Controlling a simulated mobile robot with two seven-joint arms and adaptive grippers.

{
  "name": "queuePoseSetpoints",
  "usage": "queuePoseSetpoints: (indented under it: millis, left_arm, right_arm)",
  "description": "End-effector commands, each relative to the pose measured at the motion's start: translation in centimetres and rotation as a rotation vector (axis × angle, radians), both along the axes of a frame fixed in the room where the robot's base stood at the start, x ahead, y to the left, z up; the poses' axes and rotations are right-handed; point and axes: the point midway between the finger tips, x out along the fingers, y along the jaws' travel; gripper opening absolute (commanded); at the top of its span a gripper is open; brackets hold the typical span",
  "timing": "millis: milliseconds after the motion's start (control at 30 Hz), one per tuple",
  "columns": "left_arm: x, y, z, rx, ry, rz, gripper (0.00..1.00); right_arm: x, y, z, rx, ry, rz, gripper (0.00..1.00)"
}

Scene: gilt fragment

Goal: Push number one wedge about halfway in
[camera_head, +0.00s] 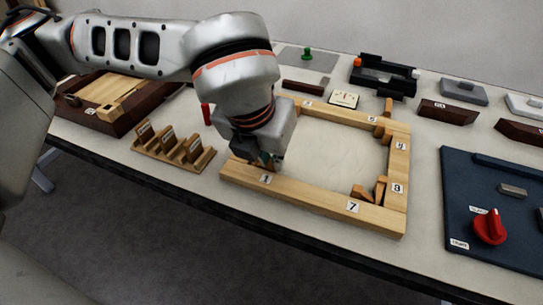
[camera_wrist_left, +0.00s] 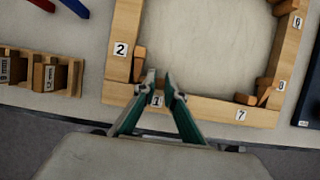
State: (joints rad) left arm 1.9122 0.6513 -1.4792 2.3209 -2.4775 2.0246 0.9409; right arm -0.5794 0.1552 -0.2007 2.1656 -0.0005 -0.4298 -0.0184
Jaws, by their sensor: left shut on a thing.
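The light wooden frame (camera_head: 320,207) lies on the table, with numbered labels on its bars. The number one label (camera_head: 265,179) is on the near bar, close to the near left corner; it also shows between my fingers in the left wrist view (camera_wrist_left: 156,101). My left gripper (camera_head: 266,161) points down at this corner, and its green fingers (camera_wrist_left: 163,77) are close together just inside the near bar. It is shut on the number one wedge, which the fingers mostly hide, so I cannot tell how deep it sits. My right gripper is not in view.
Another wedge (camera_wrist_left: 139,62) stands at the left bar by label 2. Wedges (camera_head: 362,193) sit in the near right corner. A wooden rack (camera_head: 172,152) with labelled blocks is left of the frame. A blue panel with a red knob (camera_head: 490,227) is at right. The frame's middle is clear.

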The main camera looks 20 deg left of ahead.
Motion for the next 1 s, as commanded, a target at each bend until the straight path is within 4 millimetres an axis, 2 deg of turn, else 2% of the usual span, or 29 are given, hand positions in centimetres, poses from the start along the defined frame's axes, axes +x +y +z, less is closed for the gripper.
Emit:
queuePoseSetpoints:
  millis: [67, 300, 333, 400, 767, 867, 1000]
  left_arm:
    - [0.0, 0.4, 0.2, 0.002, -0.002, 0.003, 0.0]
    - [0.0, 0.4, 0.0, 0.001, 0.0, 0.002, 0.0]
    - [0.0, 0.4, 0.0, 0.001, 0.0, 0.002, 0.13]
    - [0.0, 0.4, 0.0, 0.001, 0.0, 0.002, 0.28]
    - [0.0, 0.4, 0.2, 0.001, -0.001, 0.0, 0.28]
    - [-0.3, 0.4, 0.9, 0.0, -0.002, 0.001, 0.28]
    - [-1.1, 0.4, 3.1, -0.001, -0.006, 0.001, 0.28]
  right_arm:
    - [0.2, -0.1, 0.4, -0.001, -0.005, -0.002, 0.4]
    - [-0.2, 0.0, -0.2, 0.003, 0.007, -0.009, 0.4]
    - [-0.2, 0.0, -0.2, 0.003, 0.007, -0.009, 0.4]
    - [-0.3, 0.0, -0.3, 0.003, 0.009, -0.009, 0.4]
    - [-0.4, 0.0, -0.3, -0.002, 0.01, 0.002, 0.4]
    - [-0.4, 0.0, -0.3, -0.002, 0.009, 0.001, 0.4]
    - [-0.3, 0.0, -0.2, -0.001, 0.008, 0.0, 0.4]
